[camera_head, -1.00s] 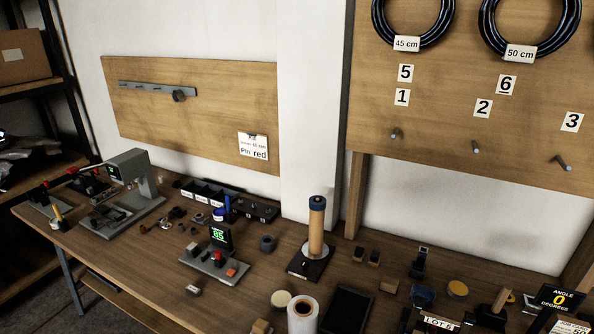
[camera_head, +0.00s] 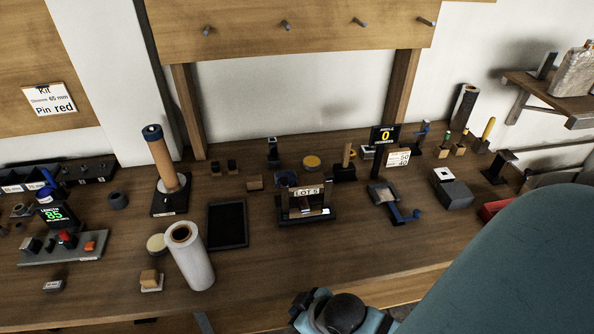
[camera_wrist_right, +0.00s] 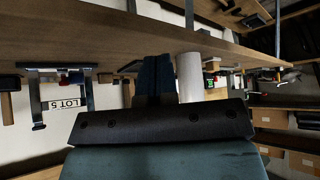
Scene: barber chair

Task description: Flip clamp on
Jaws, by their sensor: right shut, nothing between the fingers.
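I cannot tell for sure which part is the clamp. A dark fixture (camera_head: 305,212) with a "LOT 5" plate stands mid-table in the head view. The "LOT 5" plate (camera_wrist_right: 67,104) shows there at left. My left gripper is out of view.
A white roll (camera_head: 190,258) and a dark tray (camera_head: 228,226) stand left of the fixture. A tall brown roll on a spindle (camera_head: 164,160) is behind them. A length gauge reading 85 (camera_head: 57,213) is far left. A dark block (camera_head: 452,188) stands right.

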